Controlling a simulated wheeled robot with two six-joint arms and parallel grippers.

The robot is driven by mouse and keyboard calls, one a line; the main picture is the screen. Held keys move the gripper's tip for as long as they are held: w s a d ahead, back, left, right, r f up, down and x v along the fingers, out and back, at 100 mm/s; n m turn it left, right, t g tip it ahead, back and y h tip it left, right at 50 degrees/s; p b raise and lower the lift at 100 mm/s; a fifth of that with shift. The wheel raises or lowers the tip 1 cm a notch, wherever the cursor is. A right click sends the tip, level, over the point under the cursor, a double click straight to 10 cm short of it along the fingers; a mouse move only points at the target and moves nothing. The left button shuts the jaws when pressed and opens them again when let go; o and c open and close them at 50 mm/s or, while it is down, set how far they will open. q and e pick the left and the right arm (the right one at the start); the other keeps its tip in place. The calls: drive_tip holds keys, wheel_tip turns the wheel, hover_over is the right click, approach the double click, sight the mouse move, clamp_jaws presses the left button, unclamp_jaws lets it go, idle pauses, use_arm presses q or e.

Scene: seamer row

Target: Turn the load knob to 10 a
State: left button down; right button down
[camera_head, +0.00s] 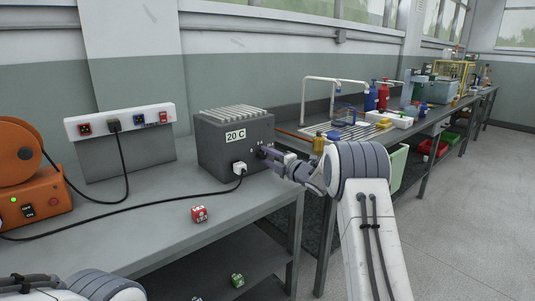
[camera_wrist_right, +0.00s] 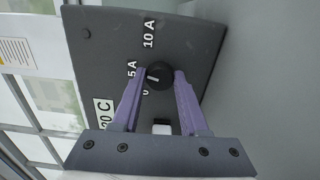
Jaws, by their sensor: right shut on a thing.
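The dark grey load box (camera_head: 232,140) stands on the bench with a "20 C" label and a ribbed top. Its round black load knob (camera_wrist_right: 159,74) shows in the wrist view, with a short white pointer mark on its left side. The printed marks 10 A (camera_wrist_right: 149,33), 5 A (camera_wrist_right: 131,69) and 0 (camera_wrist_right: 145,92) lie around it. The pointer faces roughly towards the 5 A and 0 side, not 10 A. My right gripper (camera_head: 266,151) is at the box's right-hand face, its purple fingers (camera_wrist_right: 157,80) shut on the knob from both sides. My left gripper is out of view.
A white plug (camera_head: 239,168) with a black cable sits in the box below the label. A red die-like block (camera_head: 199,214) lies on the bench. A socket panel (camera_head: 121,121) and orange machine (camera_head: 35,195) stand left. Another bench (camera_head: 400,130) with equipment runs off right.

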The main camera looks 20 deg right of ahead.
drive_tip(key=m+p, duration=0.3)
drive_tip(key=m, duration=0.2)
drive_tip(key=shift+d+m, duration=0.1)
drive_tip(key=shift+m, duration=0.2)
drive_tip(key=shift+f+m+p, duration=0.15)
drive_tip(key=shift+m+p, duration=0.95)
drive_tip(key=shift+m, duration=0.8)
drive_tip(key=shift+c, duration=2.2)
unclamp_jaws()
drive_tip(key=shift+s, duration=0.1)
drive_tip(key=v, duration=1)
drive_tip(key=shift+s, duration=0.15)
